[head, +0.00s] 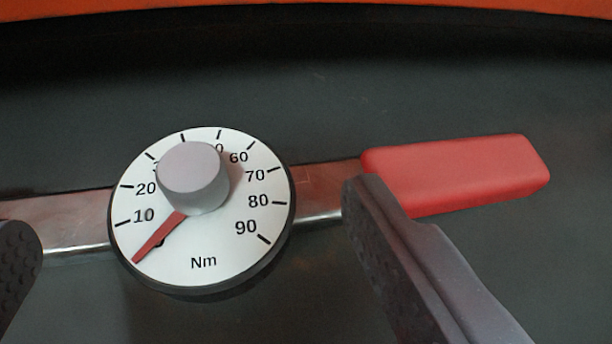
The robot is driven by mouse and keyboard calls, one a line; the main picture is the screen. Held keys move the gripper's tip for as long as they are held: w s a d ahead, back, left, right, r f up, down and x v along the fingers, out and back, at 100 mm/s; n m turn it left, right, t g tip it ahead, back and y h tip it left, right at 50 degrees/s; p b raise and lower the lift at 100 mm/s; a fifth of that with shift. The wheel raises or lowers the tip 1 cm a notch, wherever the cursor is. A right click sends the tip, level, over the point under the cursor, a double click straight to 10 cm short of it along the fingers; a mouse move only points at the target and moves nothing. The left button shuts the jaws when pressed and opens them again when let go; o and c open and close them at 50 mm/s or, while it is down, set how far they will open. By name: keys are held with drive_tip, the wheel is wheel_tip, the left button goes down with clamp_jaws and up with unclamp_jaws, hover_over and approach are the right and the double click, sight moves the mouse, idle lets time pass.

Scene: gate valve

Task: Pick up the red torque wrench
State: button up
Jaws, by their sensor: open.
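The torque wrench (455,174) lies across the picture. Its red handle is at the right, and its metal bar (70,220) runs out past the left edge. A round white dial (225,225) marked Nm, with a grey knob and a red pointer, sits on the bar. The pointer rests below the 10 mark. My gripper (195,230) is open, one finger at the lower left edge and the other at the lower right. The dial shows between the fingers. The right finger overlaps the lower left corner of the handle. The wrench's left end is out of view.
The wrench lies over a dark grey surface (290,85) that is bare above and below it. A dark rim and an orange band (300,12) cross the top of the picture.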

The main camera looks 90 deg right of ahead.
sight(187, 200)
drive_tip(key=b+x, duration=0.1)
drive_tip(key=x, duration=0.3)
drive_tip(key=shift+w+d+f+b, duration=0.2)
drive_tip(key=shift+w+f+b, duration=0.05)
drive_tip(key=shift+f+b, duration=0.05)
drive_tip(key=shift+w+d, duration=0.2)
drive_tip(key=shift+d, duration=0.15)
drive_tip(key=c, duration=1.7)
